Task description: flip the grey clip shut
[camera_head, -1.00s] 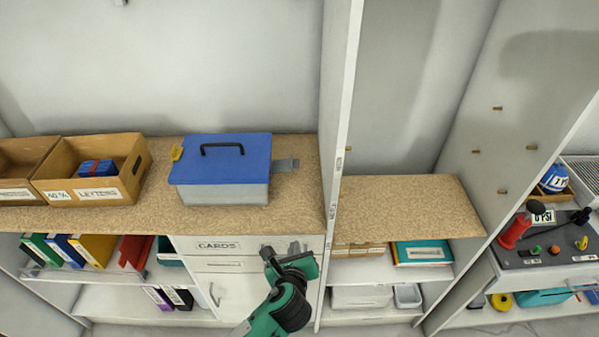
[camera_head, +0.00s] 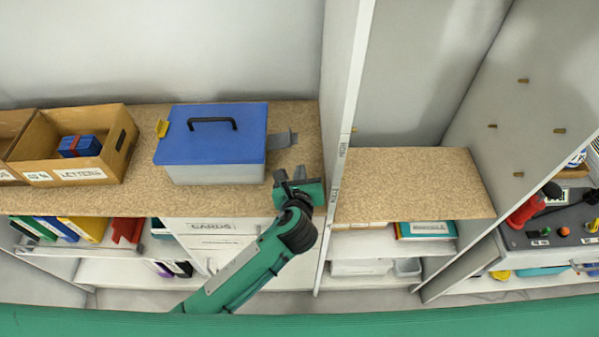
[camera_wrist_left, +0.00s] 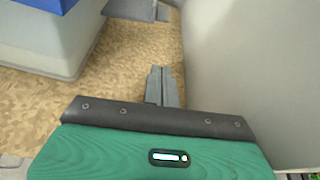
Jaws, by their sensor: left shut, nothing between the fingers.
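A pale grey box (camera_head: 215,174) with a blue lid (camera_head: 212,133) and black handle stands on the cork-coloured shelf board. The grey clip (camera_head: 283,140) sticks out flat from the box's right side, folded away from the lid. In the left wrist view the clip (camera_wrist_left: 140,9) shows at the top edge, partly cut off. A yellow clip (camera_head: 162,128) sits upright at the box's left side. My left gripper (camera_head: 290,174) is shut and empty, over the board's front edge, in front of and apart from the grey clip. Its fingers (camera_wrist_left: 161,86) point towards the clip. My right gripper is not in view.
A white upright panel (camera_head: 343,150) stands close to the right of my left gripper. Cardboard bins (camera_head: 75,172) stand left of the box. Bare board (camera_head: 303,120) lies between the box and the panel.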

